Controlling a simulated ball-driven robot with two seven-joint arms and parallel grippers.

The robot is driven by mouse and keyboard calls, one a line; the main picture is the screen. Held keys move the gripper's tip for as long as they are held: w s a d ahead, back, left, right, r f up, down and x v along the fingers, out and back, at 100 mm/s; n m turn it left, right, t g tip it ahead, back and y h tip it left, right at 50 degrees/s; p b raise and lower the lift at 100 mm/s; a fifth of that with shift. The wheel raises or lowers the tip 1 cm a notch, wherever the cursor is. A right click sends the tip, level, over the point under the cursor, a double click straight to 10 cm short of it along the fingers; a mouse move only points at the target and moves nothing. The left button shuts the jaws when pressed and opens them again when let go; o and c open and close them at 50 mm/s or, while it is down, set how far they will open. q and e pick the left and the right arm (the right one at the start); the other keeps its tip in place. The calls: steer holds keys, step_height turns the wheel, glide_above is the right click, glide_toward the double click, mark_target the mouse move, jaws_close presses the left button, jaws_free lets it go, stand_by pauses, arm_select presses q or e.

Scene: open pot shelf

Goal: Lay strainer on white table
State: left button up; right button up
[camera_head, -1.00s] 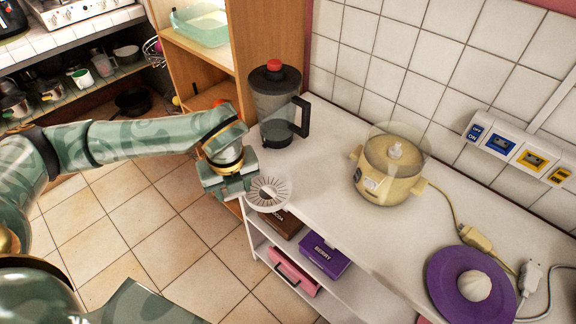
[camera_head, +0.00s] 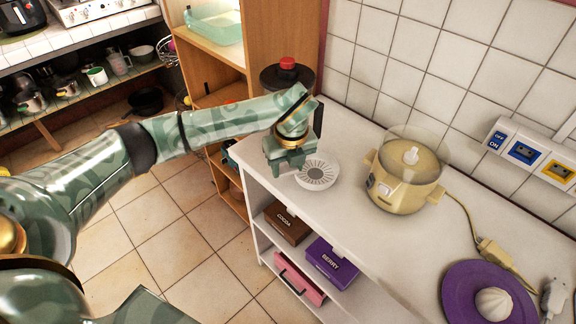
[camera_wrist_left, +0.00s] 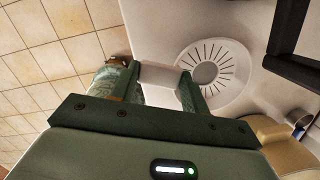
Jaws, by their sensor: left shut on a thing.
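The strainer (camera_head: 318,175) is a white round disc with radial slots and a block-like handle. My left gripper (camera_head: 294,166) is shut on the handle, with the disc out to its right. In the left wrist view the handle sits between the two fingers (camera_wrist_left: 160,88) and the slotted disc (camera_wrist_left: 222,62) lies beyond them. The strainer is over the white table (camera_head: 352,225), close to its left edge. I cannot tell whether it touches the top. My right gripper is not in view.
A cream cooker (camera_head: 397,194) stands right of the strainer. A blender (camera_head: 290,80) stands behind, partly hidden by my arm. A cocoa box (camera_head: 287,224) and berry box (camera_head: 330,262) sit on the shelf below. The top's front middle is clear.

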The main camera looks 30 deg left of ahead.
arm_select(q)
steer(key=o, duration=1)
steer(key=r+p, duration=0.1)
steer(key=r, duration=0.3)
steer(key=s+d+r+p, duration=0.1)
steer(key=r, duration=0.3)
steer(key=r+p, duration=0.1)
steer(key=r, duration=0.3)
steer(key=shift+s+d, duration=0.15)
